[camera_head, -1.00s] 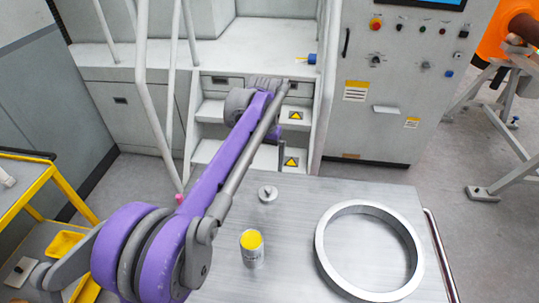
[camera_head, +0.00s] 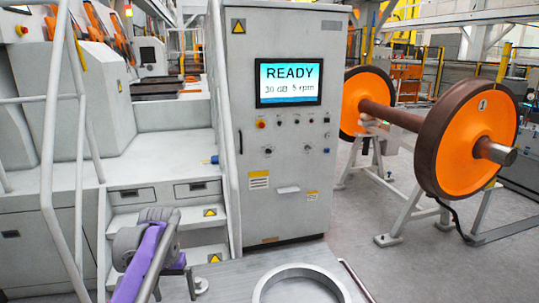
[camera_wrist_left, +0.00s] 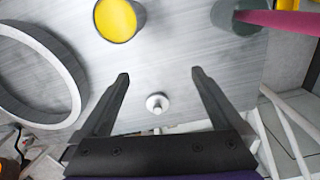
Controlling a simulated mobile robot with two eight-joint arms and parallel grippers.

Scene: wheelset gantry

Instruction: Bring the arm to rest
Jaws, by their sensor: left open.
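My left arm (camera_head: 150,252), purple and grey, reaches in at the lower left of the head view, over the near side of the metal table (camera_head: 235,268). Its gripper is hard to make out there. In the left wrist view my left gripper (camera_wrist_left: 160,73) has its two dark fingers wide apart, with nothing between the tips. It points at the brushed tabletop. A small round metal piece with a knob (camera_wrist_left: 157,102) shows between the fingers, below their tips. My right gripper is in neither view.
On the table are a large metal ring (camera_head: 262,287), a yellow-topped can (camera_wrist_left: 118,18) and a grey cup (camera_wrist_left: 238,22) with a pink-handled thing. Behind stand steps with railings, a control cabinet (camera_head: 285,165) reading READY, and an orange wheelset (camera_head: 455,140) on a stand.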

